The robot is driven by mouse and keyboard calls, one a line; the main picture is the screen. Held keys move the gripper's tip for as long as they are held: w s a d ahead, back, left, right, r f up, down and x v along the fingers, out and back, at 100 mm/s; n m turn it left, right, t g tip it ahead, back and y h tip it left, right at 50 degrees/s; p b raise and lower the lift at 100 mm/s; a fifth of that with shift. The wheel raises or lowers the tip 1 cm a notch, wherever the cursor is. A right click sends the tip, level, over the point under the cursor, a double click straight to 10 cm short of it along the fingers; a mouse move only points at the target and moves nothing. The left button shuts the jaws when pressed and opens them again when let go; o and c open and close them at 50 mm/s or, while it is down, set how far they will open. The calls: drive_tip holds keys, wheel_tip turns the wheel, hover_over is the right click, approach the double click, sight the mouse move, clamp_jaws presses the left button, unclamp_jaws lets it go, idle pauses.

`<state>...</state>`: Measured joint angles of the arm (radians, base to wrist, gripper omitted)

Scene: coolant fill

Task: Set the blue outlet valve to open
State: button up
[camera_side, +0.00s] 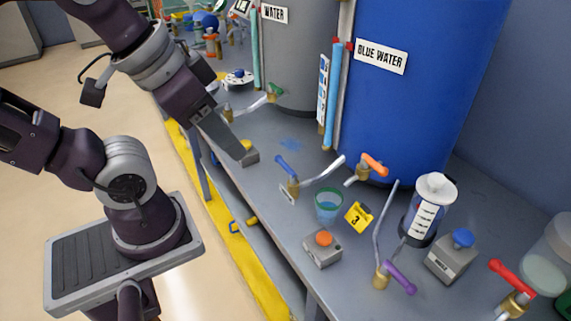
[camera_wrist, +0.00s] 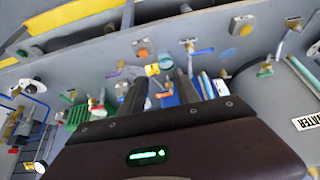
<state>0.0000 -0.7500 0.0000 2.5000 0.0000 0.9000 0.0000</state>
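The blue outlet valve has a blue lever handle (camera_side: 286,167) on a brass body, with a silver spout reaching right over the bench. A blue handle also shows in the wrist view (camera_wrist: 202,51), beyond my fingers. The handle slants up and left from the brass body in the side view. My gripper (camera_side: 239,156) is to the left of the valve and apart from it, appearing near a yellow-button box (camera_side: 249,153). In the wrist view my gripper (camera_wrist: 156,82) has its two fingers spread with nothing held between them.
A clear cup (camera_side: 328,206) of blue liquid stands below the spout. An orange-button box (camera_side: 322,249), an orange-handled valve (camera_side: 374,164) and a purple-handled valve (camera_side: 399,278) are nearby. The blue water tank (camera_side: 415,110) rises behind.

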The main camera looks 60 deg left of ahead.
drive_tip(key=n+g, duration=0.8)
drive_tip(key=n, duration=1)
hover_over(285, 162)
drive_tip(key=w, duration=0.2)
drive_tip(key=w+f+x, duration=0.1)
drive_tip(key=w+x, duration=0.2)
drive_tip(key=x, duration=2)
drive_tip(key=shift+a+f, duration=0.1)
drive_tip(key=shift+f, duration=0.1)
clamp_jaws()
